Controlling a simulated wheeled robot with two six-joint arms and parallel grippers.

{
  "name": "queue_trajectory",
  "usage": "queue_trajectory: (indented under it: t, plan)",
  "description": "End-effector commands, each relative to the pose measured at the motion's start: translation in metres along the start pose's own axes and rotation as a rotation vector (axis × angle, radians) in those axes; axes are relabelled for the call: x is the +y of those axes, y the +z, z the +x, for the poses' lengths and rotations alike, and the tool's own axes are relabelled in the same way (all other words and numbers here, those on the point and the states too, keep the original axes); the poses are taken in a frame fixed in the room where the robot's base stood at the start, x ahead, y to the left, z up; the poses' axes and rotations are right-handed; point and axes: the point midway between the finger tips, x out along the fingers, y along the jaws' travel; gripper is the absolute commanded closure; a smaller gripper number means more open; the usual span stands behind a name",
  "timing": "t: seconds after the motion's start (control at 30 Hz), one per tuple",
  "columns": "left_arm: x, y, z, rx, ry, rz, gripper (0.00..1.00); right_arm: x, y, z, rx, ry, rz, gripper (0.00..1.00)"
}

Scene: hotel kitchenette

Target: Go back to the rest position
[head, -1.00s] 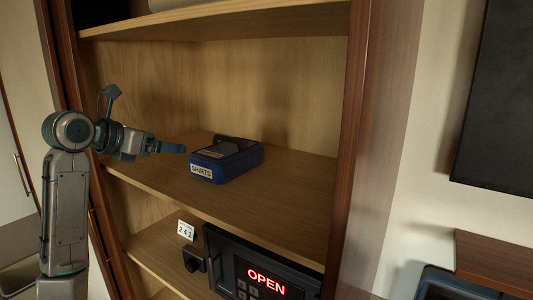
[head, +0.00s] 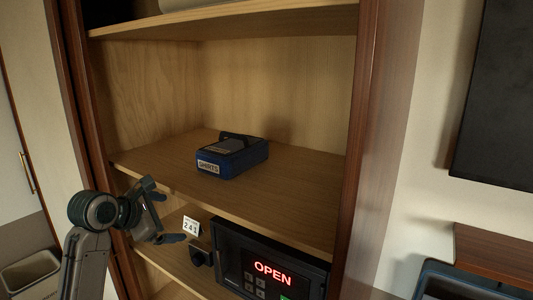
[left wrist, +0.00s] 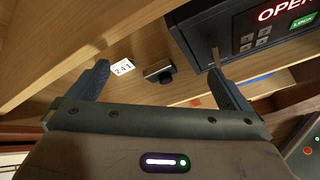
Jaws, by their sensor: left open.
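My left gripper (head: 182,238) is in front of the wardrobe shelves, at the left, just below the middle shelf board. In the left wrist view, its two fingers (left wrist: 160,85) stand wide apart with nothing between them in their grasp. Beyond them are a small white card marked 241 (left wrist: 122,67) and a small black block (left wrist: 160,72). The blue box labelled SHIRTS (head: 232,158) sits on the middle shelf, apart from the gripper. My right gripper is not in view.
A dark safe (head: 268,262) with a red OPEN display stands on the lower shelf, right of the left gripper. The middle shelf (head: 290,190) is clear around the box. A wooden upright (head: 353,150) bounds the right side. A bin (head: 30,275) stands at lower left.

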Motion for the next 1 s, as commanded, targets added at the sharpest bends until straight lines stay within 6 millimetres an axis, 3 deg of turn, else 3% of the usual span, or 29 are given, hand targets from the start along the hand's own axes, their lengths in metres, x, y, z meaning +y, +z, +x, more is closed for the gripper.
queue_trajectory:
  t: [0.03, 0.2, 0.4, 0.57, 0.7, 0.8, 1.0]
  plan:
    - [-0.024, -0.021, 0.009, 0.034, -0.018, 0.080, 0.00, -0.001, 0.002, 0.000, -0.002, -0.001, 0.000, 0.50]
    - [-0.097, -0.084, 0.024, 0.138, -0.082, 0.427, 0.00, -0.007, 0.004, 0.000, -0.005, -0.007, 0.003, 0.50]
    - [-0.185, -0.151, 0.018, 0.230, -0.210, 0.840, 0.00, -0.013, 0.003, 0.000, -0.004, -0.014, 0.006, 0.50]
    - [-0.253, -0.197, -0.003, 0.270, -0.350, 1.169, 0.00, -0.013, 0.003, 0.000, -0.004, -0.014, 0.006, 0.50]
    - [-0.308, -0.230, -0.032, 0.275, -0.496, 1.449, 0.00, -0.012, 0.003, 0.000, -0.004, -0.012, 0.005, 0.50]
    - [-0.338, -0.246, -0.053, 0.262, -0.592, 1.616, 0.00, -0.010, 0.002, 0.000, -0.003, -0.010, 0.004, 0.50]
    - [-0.378, -0.266, -0.087, 0.216, -0.743, 1.847, 0.00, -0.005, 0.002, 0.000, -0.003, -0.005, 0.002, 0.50]
